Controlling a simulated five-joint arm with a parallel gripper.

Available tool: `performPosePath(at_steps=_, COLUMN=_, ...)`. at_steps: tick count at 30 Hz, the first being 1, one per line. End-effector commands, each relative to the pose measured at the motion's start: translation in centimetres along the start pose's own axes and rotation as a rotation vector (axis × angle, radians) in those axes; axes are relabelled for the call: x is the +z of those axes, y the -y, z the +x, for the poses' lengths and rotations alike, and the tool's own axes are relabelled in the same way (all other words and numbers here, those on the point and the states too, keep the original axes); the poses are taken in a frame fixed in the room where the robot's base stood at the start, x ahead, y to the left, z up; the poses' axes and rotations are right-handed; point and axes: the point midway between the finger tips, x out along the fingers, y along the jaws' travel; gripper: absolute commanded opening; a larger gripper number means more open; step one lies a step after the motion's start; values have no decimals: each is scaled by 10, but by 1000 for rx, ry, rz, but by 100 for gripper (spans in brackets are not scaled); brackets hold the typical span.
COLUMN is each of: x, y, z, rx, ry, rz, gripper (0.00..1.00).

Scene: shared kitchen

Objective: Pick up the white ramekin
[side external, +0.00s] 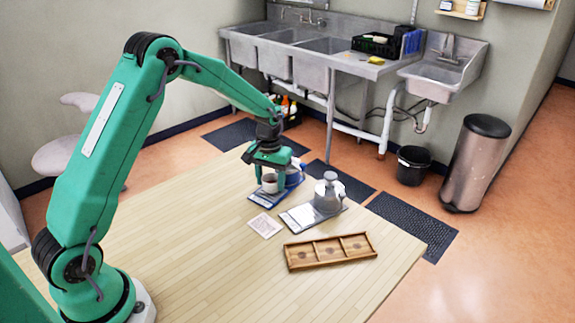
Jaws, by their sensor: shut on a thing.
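The white ramekin (269,184) is small and pale, near the far edge of the wooden table. My gripper (268,176) points down over it with green fingers and is shut on it. The ramekin is at or just above a blue flat item (263,199); I cannot tell whether they touch. The fingers hide part of the ramekin.
A blue round object (294,175) stands right beside my gripper. A grey kettle-like vessel (328,192) stands on a grey flat item (299,217) to the right. A white card (264,226) and a wooden compartment tray (331,251) lie nearer. The table's left front is clear.

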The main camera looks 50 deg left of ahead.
Motion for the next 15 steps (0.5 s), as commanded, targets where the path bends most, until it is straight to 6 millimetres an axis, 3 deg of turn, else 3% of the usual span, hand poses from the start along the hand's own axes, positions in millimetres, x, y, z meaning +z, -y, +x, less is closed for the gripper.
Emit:
performPosePath(at_steps=6, x=0, y=-1, z=-31, rx=1, ry=-4, rz=1, gripper=23)
performPosePath(at_steps=15, x=39, y=-41, z=-61, rx=1, ry=-3, rz=4, gripper=23)
